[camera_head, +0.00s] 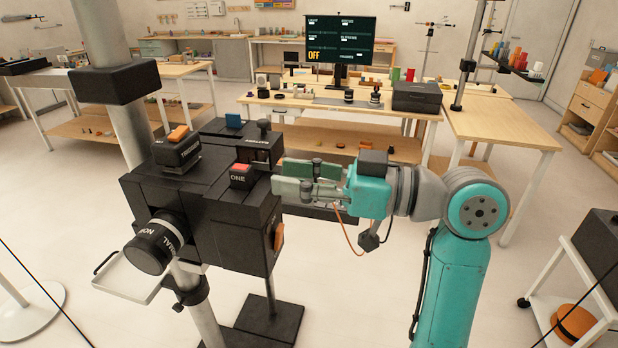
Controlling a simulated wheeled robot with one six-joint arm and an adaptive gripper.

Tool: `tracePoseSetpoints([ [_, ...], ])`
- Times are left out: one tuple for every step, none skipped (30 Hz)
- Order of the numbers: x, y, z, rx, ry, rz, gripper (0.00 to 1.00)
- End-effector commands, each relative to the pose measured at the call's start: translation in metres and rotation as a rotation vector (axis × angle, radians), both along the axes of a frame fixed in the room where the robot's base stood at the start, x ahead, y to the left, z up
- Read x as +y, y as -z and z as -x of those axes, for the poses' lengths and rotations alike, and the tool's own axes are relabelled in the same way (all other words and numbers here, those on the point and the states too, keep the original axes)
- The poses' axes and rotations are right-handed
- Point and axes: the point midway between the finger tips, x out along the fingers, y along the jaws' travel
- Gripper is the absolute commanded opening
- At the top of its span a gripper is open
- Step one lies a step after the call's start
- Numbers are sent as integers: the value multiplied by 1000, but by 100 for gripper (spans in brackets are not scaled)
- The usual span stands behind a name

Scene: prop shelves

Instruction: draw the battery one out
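A large black camera-like device (212,220) is mounted on a pole at centre left. On its right side is a black block labelled ONE (242,180) with a red top, seated against the device. Another black lettered block with an orange top (177,149) sits on top at the back left. My gripper (281,177) comes in from the right with its green fingers beside the ONE block. The fingers are apart, with a gap between them. I cannot tell whether the fingertips touch the block, and nothing held shows between them.
A black knob (262,128) and lettered black parts stand just behind the fingers. An orange piece (279,237) is on the device's right face below. A tray-like bracket (130,276) juts out lower left. A monitor (340,40) behind reads OFF. The floor at lower right is partly clear.

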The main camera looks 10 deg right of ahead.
Motion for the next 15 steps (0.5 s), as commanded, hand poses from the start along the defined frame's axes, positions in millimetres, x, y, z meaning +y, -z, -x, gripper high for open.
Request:
tracePoseSetpoints([
  [10,0,-2,0,-5,-1,35],
  [15,0,-4,0,-4,-1,35],
  [21,0,-6,1,-5,-1,35],
  [26,0,-8,1,-5,0,35],
  [31,0,-10,1,-4,0,35],
  [37,0,-12,2,-4,-1,35],
  [41,0,-14,2,-4,-2,35],
  [46,0,-16,2,-3,-2,35],
  [51,0,-18,2,-3,-2,35],
  [55,0,-19,2,-3,-2,35],
  [59,0,-20,2,-3,-1,35],
  [62,0,-22,3,-2,-1,35],
  [65,0,-23,3,-2,-1,35],
  [68,0,-24,2,-2,-1,35],
  [71,0,-25,2,-1,-2,35],
])
